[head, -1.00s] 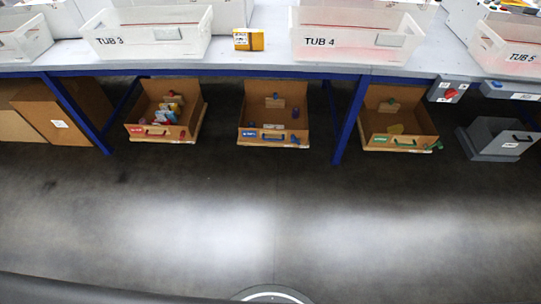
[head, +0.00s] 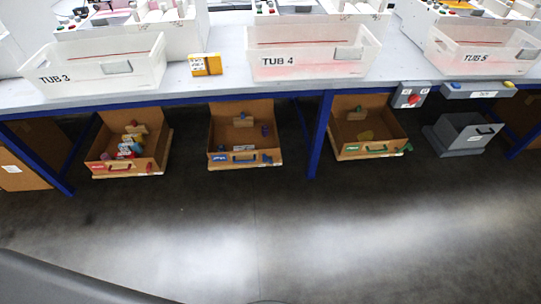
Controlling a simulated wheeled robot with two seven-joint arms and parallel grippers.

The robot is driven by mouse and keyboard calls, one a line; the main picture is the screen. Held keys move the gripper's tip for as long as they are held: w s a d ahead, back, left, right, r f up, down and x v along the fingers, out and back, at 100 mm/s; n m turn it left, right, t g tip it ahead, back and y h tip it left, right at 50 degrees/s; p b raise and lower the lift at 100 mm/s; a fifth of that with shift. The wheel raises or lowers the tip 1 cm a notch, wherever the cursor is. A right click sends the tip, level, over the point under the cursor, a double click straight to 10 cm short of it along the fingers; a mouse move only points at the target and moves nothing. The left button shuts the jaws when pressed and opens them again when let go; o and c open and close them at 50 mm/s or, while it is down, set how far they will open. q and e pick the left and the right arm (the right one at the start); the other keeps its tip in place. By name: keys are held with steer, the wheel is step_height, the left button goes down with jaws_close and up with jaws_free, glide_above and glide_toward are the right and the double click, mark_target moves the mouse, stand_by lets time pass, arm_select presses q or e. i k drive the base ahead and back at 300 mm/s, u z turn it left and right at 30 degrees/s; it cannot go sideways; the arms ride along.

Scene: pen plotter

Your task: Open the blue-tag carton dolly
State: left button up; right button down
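The blue-tag carton dolly (head: 222,116) stands on the floor under the table, in the middle of three brown cartons. Its front has a blue tag (head: 219,157) and a blue handle (head: 244,160). Its inside shows from above, with a tall brown panel at the back. A small blue item and a pale label or block show inside. A small blue part sits at its front right corner. Neither of my grippers is in view.
A red-tag carton (head: 146,117) stands to the left, holding several items. A green-tag carton (head: 342,105) and a grey bin (head: 446,134) stand to the right. A blue table leg (head: 319,136) separates the blue-tag and green-tag cartons. The floor (head: 240,230) in front is clear.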

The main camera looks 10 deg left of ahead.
mark_target(222, 131)
steer(key=z, duration=0.3)
steer(key=i, duration=0.8)
steer(key=u, duration=0.45)
steer(key=i, duration=0.55)
steer(key=u, duration=0.5)
